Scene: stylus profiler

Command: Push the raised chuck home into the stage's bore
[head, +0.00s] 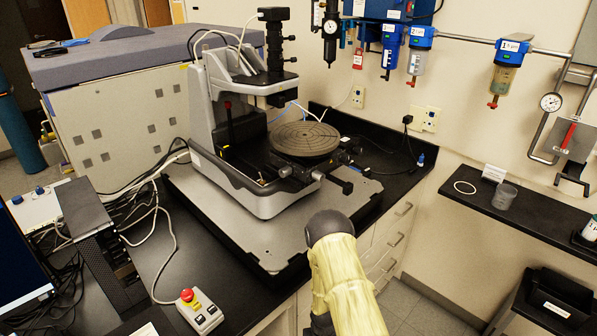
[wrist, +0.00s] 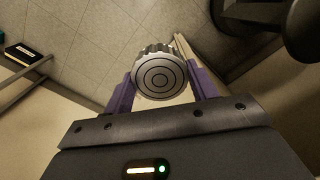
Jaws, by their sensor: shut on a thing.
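The chuck (head: 305,138) is a round, dark grey-brown disc with concentric grooves. It sits level on the stage of the profiler (head: 225,110) in the head view. The bore is hidden beneath it, and I cannot tell how large any gap under it is. My gripper (wrist: 159,80) shows in the wrist view, its purple fingers shut on a round metal piece (wrist: 160,76) with a knurled rim and concentric rings on its face. The floor shows behind the piece. In the head view my arm is in front of the bench, with the gripper's fingers hidden; the chuck stands apart, farther back.
The profiler's column and measuring head (head: 272,85) stand behind and above the chuck's left side. A grey base plate (head: 245,235) spreads in front. A red-button control box (head: 199,311) and cables lie at the left. A side shelf (head: 530,210) holds a cup (head: 504,196).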

